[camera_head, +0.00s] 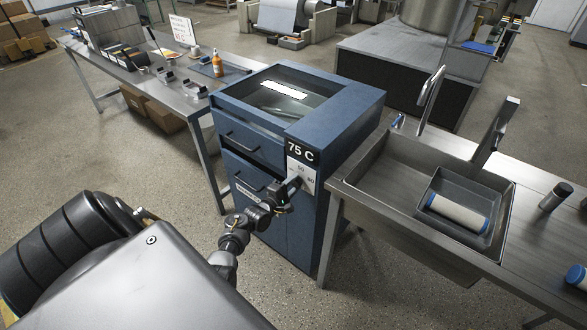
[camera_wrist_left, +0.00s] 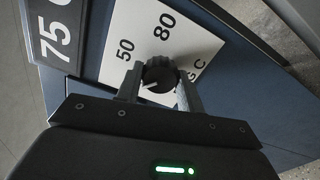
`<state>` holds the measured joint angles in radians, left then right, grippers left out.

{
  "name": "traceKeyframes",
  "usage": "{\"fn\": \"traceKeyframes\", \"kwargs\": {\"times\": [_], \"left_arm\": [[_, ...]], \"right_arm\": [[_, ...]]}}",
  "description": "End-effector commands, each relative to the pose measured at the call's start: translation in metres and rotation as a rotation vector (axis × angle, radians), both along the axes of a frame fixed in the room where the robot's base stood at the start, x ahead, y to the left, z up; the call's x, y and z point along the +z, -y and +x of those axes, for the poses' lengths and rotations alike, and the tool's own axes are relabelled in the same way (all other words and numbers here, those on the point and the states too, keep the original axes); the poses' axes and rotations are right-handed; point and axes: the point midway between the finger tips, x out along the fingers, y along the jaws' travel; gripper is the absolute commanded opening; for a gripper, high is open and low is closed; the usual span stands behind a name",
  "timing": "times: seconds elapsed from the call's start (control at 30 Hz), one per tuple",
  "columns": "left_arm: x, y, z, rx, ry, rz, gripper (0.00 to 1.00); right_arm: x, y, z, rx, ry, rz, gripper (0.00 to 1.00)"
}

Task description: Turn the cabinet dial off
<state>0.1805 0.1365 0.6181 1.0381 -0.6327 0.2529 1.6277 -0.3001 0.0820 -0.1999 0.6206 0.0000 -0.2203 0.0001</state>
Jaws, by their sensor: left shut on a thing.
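The blue cabinet (camera_head: 268,150) stands in the middle of the head view, with a "75 C" display (camera_head: 300,150) at its front top corner. Below the display is a white dial plate (camera_head: 309,180) marked 50 and 80. In the left wrist view the black round dial (camera_wrist_left: 159,75) sits on the white plate (camera_wrist_left: 185,42). My left gripper (camera_wrist_left: 160,88) has one finger on each side of the dial and is shut on it. In the head view my left gripper (camera_head: 292,189) reaches the plate and hides the dial. My right gripper is not in view.
A steel sink (camera_head: 385,182) with a tray holding a white roller (camera_head: 459,213) stands right of the cabinet. A metal table (camera_head: 155,85) with bottles and tools stands at the left. Floor in front of the cabinet is open.

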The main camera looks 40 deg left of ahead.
Motion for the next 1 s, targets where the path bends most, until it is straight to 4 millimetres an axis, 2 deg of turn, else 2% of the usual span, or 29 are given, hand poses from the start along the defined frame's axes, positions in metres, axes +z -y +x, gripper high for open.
{"fn": "traceKeyframes", "kwargs": {"times": [0.2, 0.5, 1.0], "left_arm": [[0.002, -0.001, 0.000, 0.002, 0.004, -0.170, 0.15], [0.001, 0.000, 0.000, 0.001, 0.007, -0.319, 0.15], [0.000, 0.000, 0.000, 0.001, 0.008, -0.374, 0.15]], "right_arm": [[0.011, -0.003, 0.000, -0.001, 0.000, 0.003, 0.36], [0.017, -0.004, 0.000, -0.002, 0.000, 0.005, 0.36], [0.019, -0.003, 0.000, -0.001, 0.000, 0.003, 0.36]]}}
